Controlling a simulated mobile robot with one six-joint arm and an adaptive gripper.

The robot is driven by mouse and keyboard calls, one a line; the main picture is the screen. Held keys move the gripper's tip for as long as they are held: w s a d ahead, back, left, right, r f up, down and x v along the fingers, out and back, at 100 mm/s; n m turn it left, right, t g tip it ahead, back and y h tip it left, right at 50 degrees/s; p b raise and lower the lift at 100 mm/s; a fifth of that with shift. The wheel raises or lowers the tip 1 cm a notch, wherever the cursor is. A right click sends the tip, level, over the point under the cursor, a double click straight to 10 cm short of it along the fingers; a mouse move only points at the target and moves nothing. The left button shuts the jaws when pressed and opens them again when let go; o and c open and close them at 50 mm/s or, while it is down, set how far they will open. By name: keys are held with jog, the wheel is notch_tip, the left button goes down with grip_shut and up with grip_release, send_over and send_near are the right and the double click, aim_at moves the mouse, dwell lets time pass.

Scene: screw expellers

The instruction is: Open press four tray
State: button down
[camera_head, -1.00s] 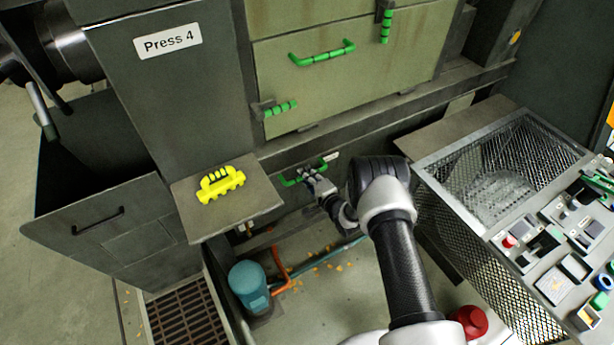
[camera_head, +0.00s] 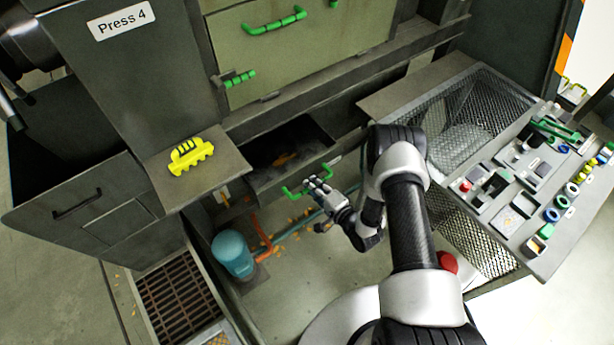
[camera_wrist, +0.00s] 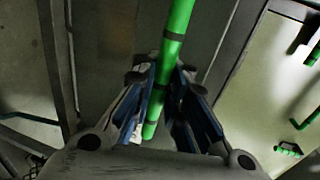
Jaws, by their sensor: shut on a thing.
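The Press 4 sign (camera_head: 122,21) marks the grey press at the upper left. Its tray (camera_head: 262,188) is pulled out below the green-grey panel, and its dark inside shows some orange-brown bits. The tray's green handle (camera_head: 293,192) is on its front. My gripper (camera_head: 318,186) is shut on this handle. In the wrist view the green handle bar (camera_wrist: 170,70) runs between the two fingers of my gripper (camera_wrist: 168,95). The fingers hide part of the handle.
A yellow handled tool (camera_head: 190,157) lies on a small shelf (camera_head: 225,165) left of the tray.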

jog(key=shift+r, duration=0.1)
jog(key=c, duration=1.6)
grip_release()
jog(key=shift+d, duration=0.1)
jog(key=shift+s, duration=0.1)
jog(key=v, duration=1.1)
jog(key=shift+s+d, duration=0.25)
jog(key=shift+s, duration=0.1)
jog(key=shift+r, duration=0.1)
